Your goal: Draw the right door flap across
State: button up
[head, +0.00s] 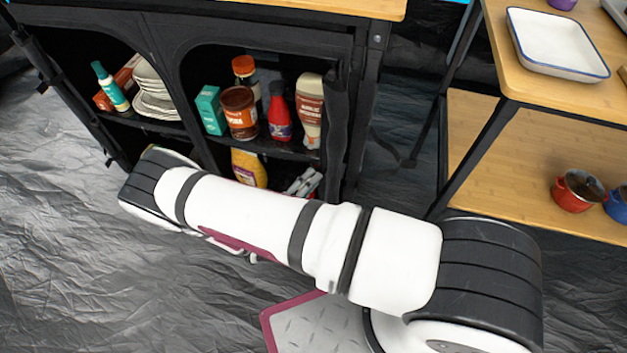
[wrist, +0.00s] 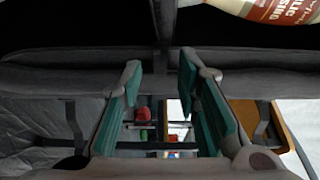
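The right door flap (head: 336,130) is dark fabric, gathered in a narrow upright bundle at the right edge of the cabinet's right opening in the head view. That opening stands uncovered. My gripper (wrist: 160,75) shows in the wrist view with its two teal-padded fingers apart and nothing visibly held between them. A dark grey band (wrist: 60,78), probably the flap's fabric, runs across the picture at the fingertips. I cannot tell whether the fingers touch it. In the head view my gripper does not show; my arm crosses in front of the cabinet's lower part.
The black cabinet (head: 358,60) holds a squeeze bottle (head: 310,98), a red bottle (head: 280,112), a brown jar (head: 240,113) and a teal box (head: 211,110). Plates (head: 152,92) stand in the left opening. A wooden shelf table (head: 500,150) stands to the right.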

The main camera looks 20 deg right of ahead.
jog(key=shift+x, duration=0.8)
jog(key=shift+c, duration=0.6)
grip_shut()
jog(key=shift+w+a, duration=0.1)
